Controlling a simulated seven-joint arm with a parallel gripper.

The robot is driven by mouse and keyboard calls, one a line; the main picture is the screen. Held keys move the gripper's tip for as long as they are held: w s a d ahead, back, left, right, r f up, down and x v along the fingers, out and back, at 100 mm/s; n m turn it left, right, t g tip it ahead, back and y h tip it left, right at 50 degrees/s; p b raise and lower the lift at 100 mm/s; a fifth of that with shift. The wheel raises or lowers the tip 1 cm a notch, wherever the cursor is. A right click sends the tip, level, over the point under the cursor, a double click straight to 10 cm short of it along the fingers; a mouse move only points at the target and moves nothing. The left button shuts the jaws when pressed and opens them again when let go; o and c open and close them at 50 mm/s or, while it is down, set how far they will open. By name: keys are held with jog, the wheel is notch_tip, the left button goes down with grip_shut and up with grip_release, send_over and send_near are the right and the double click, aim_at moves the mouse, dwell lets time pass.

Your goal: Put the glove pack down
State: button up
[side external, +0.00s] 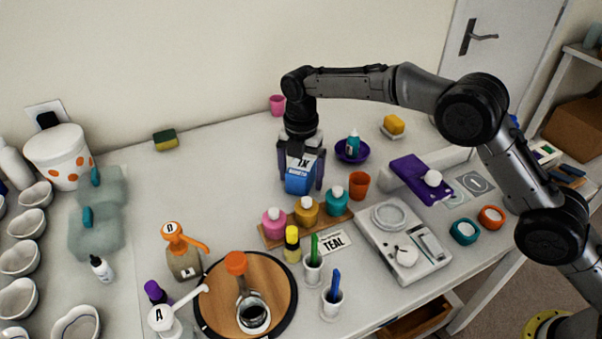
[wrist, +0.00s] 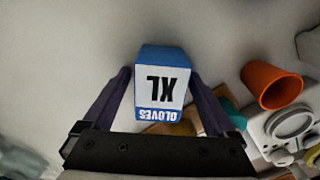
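The pack is upright behind the row of pigment bottles. I cannot tell whether its underside touches the white table (side external: 215,175).
A wooden rack (side external: 325,222) of pink, yellow and teal bottles stands in front of the pack. An orange cup (side external: 359,184) and a purple bowl (side external: 352,152) are to its right. A scale (side external: 402,240) is front right. The table left of the pack is clear.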

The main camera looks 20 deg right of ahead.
aim_at(301, 166)
notch_tip(301, 166, up, 12)
jog(key=shift+r, duration=0.15)
dwell(0.7)
jog(key=s+d+r+m+t, duration=0.3)
jog(key=s+d+r+m, duration=1.1)
jog(key=s+d, duration=0.25)
jog(key=s+d+f+m+t, duration=0.1)
jog(key=s+d+f+m, duration=0.1)
jog(key=s, duration=0.5)
jog(key=s+d+f+m, duration=0.3)
jog(key=s+f+m, duration=0.1)
jog(key=s+m, duration=0.2)
jog(key=s+d+f+m+t, duration=0.1)
jog(key=s+d+f+m, duration=0.2)
jog(key=s, duration=0.6)
jog(key=shift+f+m+t, duration=0.3)
jog(key=shift+f+m, duration=0.05)
jog(key=shift+m, duration=0.65)
